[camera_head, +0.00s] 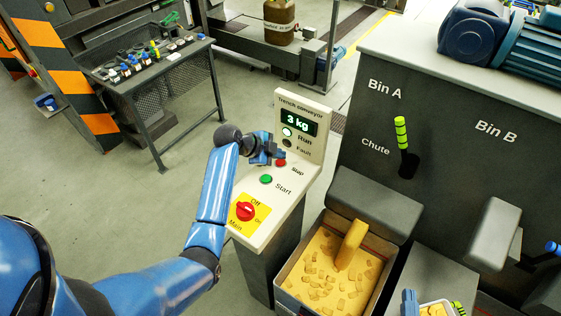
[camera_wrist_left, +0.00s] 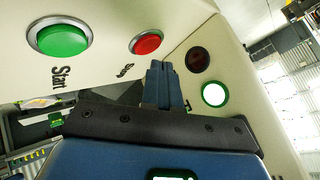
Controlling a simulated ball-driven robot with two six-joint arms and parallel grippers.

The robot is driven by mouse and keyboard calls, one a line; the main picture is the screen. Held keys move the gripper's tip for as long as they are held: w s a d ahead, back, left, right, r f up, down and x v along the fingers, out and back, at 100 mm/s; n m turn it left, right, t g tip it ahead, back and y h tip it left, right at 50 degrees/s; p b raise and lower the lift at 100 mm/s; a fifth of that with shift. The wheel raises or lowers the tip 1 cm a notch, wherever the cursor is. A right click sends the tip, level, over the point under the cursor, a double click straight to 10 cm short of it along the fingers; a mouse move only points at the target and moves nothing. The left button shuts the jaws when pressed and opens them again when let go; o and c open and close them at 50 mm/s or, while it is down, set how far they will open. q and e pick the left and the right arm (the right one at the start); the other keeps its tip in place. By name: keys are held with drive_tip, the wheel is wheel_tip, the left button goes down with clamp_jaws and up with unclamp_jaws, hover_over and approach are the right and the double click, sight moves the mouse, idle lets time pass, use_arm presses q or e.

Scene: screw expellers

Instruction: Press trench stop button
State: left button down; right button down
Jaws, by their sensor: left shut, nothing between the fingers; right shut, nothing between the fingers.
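The trench conveyor panel (camera_head: 262,200) is a pale box with a sloped top and an upright display reading 3 kg. The red Stop button (camera_head: 281,162) sits on the slope above the green Start button (camera_head: 266,179). My left gripper (camera_head: 279,154) is shut and empty, just beside the Stop button and partly over it in the head view. In the left wrist view, the shut fingers (camera_wrist_left: 160,80) point at the panel right of the red Stop button (camera_wrist_left: 146,42); contact is not visible. What looks like my right gripper (camera_head: 409,301) is at the bottom edge, shut.
A red Main switch (camera_head: 245,210) on a yellow plate is lower on the slope. The Run lamp (camera_wrist_left: 214,94) is lit and the Fault lamp (camera_wrist_left: 198,59) is dark. A bin of yellow pieces (camera_head: 325,275) stands right of the panel. Grey floor lies to the left.

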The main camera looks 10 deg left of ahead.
sight(278, 163)
use_arm(q)
drive_tip(key=shift+f, duration=0.15)
idle(0.8)
drive_tip(key=shift+f+b, duration=0.3)
drive_tip(key=shift+b, duration=0.15)
drive_tip(key=shift+f+b, duration=0.45)
drive_tip(key=shift+f, duration=0.05)
idle(0.6)
drive_tip(key=shift+r, duration=0.15)
drive_tip(key=shift+r+p, duration=0.55)
drive_tip(key=shift+r, duration=0.2)
drive_tip(key=shift+r+p, duration=1.7)
drive_tip(key=shift+r, duration=0.85)
drive_tip(key=shift+f, duration=0.1)
